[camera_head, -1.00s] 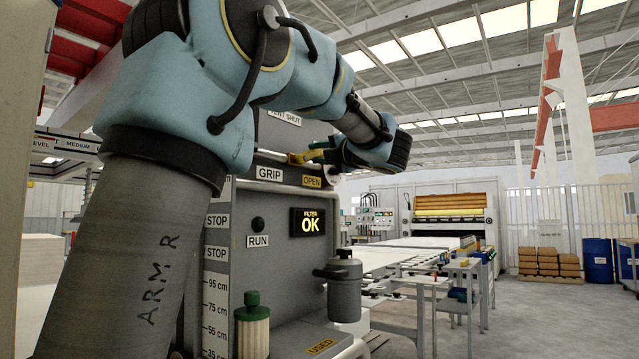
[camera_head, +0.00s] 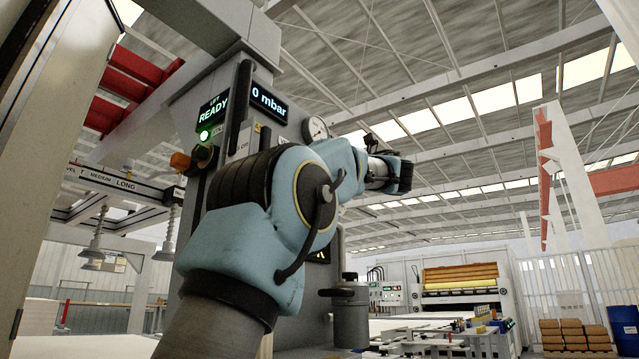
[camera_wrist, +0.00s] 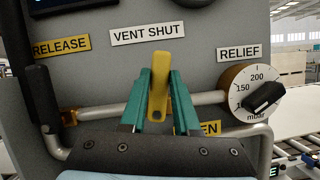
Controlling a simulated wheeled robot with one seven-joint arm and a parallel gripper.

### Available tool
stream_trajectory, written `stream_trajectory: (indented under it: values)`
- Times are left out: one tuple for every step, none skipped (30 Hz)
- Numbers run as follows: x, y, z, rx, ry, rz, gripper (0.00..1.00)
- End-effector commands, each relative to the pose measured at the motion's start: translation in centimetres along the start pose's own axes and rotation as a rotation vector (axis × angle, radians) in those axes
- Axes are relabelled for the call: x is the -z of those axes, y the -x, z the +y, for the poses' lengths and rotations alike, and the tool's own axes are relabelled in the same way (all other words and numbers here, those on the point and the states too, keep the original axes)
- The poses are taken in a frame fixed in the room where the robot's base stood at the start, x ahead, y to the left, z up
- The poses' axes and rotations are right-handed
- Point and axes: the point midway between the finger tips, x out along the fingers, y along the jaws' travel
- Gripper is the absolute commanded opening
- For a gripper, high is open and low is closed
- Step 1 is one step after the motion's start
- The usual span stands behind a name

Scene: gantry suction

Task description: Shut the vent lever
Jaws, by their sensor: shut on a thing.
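The vent lever (camera_wrist: 171,60) is a yellow bar on the grey panel in the wrist view. It stands nearly upright, its upper end just below the VENT SHUT label (camera_wrist: 147,33). My gripper (camera_wrist: 161,82) has its two teal fingers shut on the lever, one on each side. The OPEN label (camera_wrist: 197,129) is below and to the right, partly hidden by my gripper. In the head view my arm hides the lever and most of the panel face.
A RELIEF dial (camera_wrist: 252,94) with a black knob is right of the lever. A grey pipe runs behind the fingers. The RELEASE label (camera_wrist: 61,46) is at the left. In the head view, a display (camera_head: 269,104) reads 0 mbar and a green lamp (camera_head: 204,135) is lit.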

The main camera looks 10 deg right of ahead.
Motion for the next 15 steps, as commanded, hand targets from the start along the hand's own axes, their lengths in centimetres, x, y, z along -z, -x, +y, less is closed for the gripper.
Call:
stream_trajectory:
  values:
    - [0.40,0.14,0.00,-0.013,0.031,0.002,0.00]
    - [0.39,0.12,0.08,-0.021,0.049,0.002,0.00]
    - [0.37,0.10,0.17,-0.030,0.071,0.002,0.00]
    - [0.36,0.09,0.23,-0.037,0.086,0.002,0.00]
    - [0.35,0.09,0.30,-0.043,0.102,0.002,0.00]
    - [0.30,0.09,0.43,-0.051,0.120,0.002,0.00]
    - [0.29,0.10,0.48,-0.056,0.132,0.002,0.00]
    - [0.26,0.10,0.54,-0.060,0.144,0.002,0.00]
    - [0.24,0.10,0.59,-0.066,0.157,0.001,0.00]
    - [0.24,0.10,0.60,-0.069,0.166,0.001,0.00]
    - [0.23,0.09,0.64,-0.072,0.173,0.001,0.00]
    - [0.20,0.08,0.72,-0.076,0.183,0.001,0.00]
    - [0.19,0.06,0.75,-0.079,0.188,0.001,0.00]
    - [0.18,0.06,0.79,-0.081,0.194,0.001,0.00]
    - [0.17,0.05,0.82,-0.083,0.199,0.001,0.00]
